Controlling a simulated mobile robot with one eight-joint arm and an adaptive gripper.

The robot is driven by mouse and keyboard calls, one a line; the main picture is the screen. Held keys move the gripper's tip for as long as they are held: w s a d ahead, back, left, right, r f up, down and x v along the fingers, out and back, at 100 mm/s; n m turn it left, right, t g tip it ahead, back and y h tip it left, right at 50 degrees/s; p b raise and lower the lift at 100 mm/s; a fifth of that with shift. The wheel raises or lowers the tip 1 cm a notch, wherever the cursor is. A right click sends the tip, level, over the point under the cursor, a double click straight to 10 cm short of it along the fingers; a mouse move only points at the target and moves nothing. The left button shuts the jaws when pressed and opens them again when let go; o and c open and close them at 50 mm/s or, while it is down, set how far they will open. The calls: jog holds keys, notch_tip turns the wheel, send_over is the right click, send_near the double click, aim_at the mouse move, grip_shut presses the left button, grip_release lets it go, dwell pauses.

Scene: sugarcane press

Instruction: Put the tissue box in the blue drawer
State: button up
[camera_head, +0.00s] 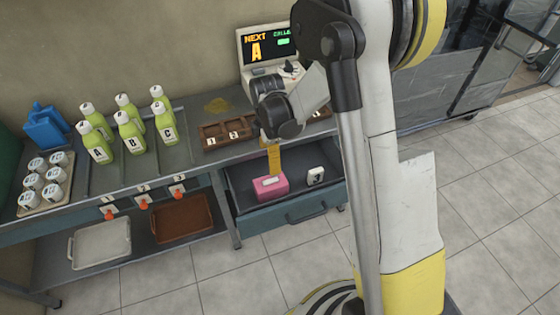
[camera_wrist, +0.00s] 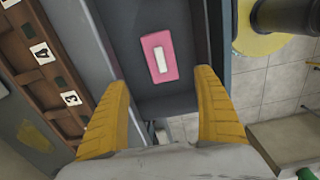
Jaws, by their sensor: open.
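The pink tissue box (camera_head: 266,187) with a white top slot lies inside the open blue drawer (camera_head: 307,207) under the counter. In the wrist view the tissue box (camera_wrist: 159,57) rests on the dark drawer floor (camera_wrist: 190,100), apart from the drawer walls. My gripper (camera_head: 273,158) is above the drawer, pointing down over the box. In the wrist view its two yellow fingers (camera_wrist: 162,85) are spread wide with nothing between them, and the box shows beyond their tips.
A small white block (camera_head: 316,176) lies in the drawer right of the box. A brown numbered tray (camera_head: 228,132) and several green bottles (camera_head: 130,132) stand on the counter. A display machine (camera_head: 263,48) stands behind my arm. The tiled floor in front is clear.

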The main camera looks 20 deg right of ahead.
jog(key=s+r+m+t, duration=0.2)
jog(key=s+r+m, duration=0.25)
jog(key=r, duration=0.65)
jog(key=s+r+m+t, duration=0.5)
jog(key=s+r+m, duration=0.5)
jog(key=s+m, duration=0.3)
jog(key=shift+s, duration=1.2)
jog(key=shift+r, duration=0.1)
